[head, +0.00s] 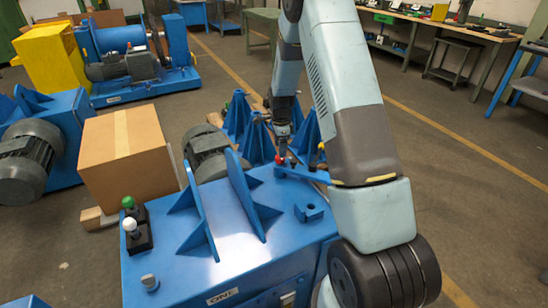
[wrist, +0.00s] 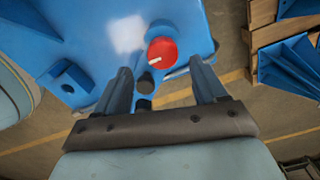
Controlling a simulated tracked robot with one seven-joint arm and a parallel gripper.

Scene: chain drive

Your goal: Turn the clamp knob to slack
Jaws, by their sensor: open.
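A round red knob (wrist: 161,53) with a short white mark stands on the blue machine top in the wrist view. In the head view it is a small red spot (head: 281,160) at the machine's far edge. No label on it is legible. My gripper (wrist: 160,66) is open, with its two fingers apart and nothing between them in its grip. The knob appears just beyond the fingertips, between their lines. In the head view my gripper (head: 283,137) points down close above the knob, and the fingers are too small to make out.
The blue machine (head: 245,262) carries upright ribs (head: 247,200), a small blue block (head: 309,212), and green-topped and white-topped controls (head: 130,225) at left. Dark round parts (wrist: 147,78) sit near the red knob. Blue pointed stands (head: 257,140) are behind. A cardboard box (head: 127,155) stands left.

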